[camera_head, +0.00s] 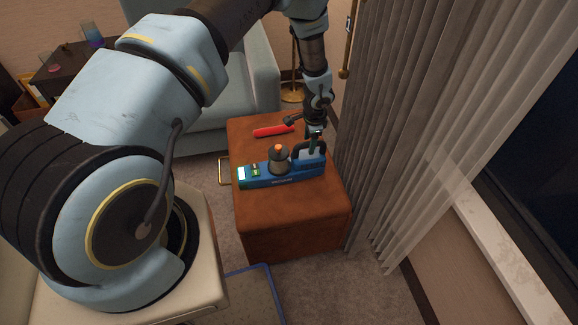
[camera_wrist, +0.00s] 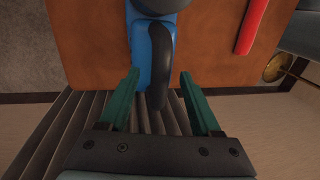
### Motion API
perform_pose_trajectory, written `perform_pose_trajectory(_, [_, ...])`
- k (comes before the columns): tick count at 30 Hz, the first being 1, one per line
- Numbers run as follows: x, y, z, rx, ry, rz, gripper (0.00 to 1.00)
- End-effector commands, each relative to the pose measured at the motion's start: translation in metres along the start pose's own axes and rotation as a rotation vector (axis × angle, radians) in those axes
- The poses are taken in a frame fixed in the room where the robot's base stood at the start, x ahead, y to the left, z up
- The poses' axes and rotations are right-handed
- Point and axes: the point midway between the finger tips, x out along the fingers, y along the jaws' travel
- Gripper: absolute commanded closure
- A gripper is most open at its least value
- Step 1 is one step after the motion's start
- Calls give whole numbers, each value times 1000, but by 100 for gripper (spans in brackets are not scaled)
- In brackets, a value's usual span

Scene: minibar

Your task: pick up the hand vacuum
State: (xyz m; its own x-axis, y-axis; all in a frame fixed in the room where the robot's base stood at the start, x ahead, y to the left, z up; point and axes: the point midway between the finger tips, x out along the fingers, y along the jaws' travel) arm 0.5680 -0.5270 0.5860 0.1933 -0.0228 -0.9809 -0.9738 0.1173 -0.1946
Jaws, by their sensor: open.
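The hand vacuum (camera_head: 285,175) is blue with a dark handle and a dark round part with an orange knob on top. It lies across the brown ottoman (camera_head: 290,229). In the wrist view its blue body and dark handle (camera_wrist: 160,62) run down between my finger tips. My gripper (camera_head: 314,136) is over the vacuum's right end at the handle. In the wrist view the two green fingers of my gripper (camera_wrist: 156,88) are apart, one on each side of the handle. No clear contact with the handle shows.
A red stick-like object (camera_head: 273,131) lies on the ottoman behind the vacuum; it also shows in the wrist view (camera_wrist: 251,25). Curtains (camera_head: 405,120) hang close on the right. A grey-blue armchair (camera_head: 245,85) and a brass floor stand (camera_head: 293,94) are behind.

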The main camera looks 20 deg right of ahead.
Motion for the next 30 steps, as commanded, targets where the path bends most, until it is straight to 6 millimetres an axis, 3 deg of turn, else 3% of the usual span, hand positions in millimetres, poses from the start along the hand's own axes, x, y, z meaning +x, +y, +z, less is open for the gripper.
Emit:
perform_pose_trajectory(4, [16, 0, 0, 1, -1, 0, 36])
perform_pose_trajectory(13, [20, -1, 0, 0, 1, -1, 36])
perform_pose_trajectory(30, [20, 0, 0, 0, 0, -1, 98])
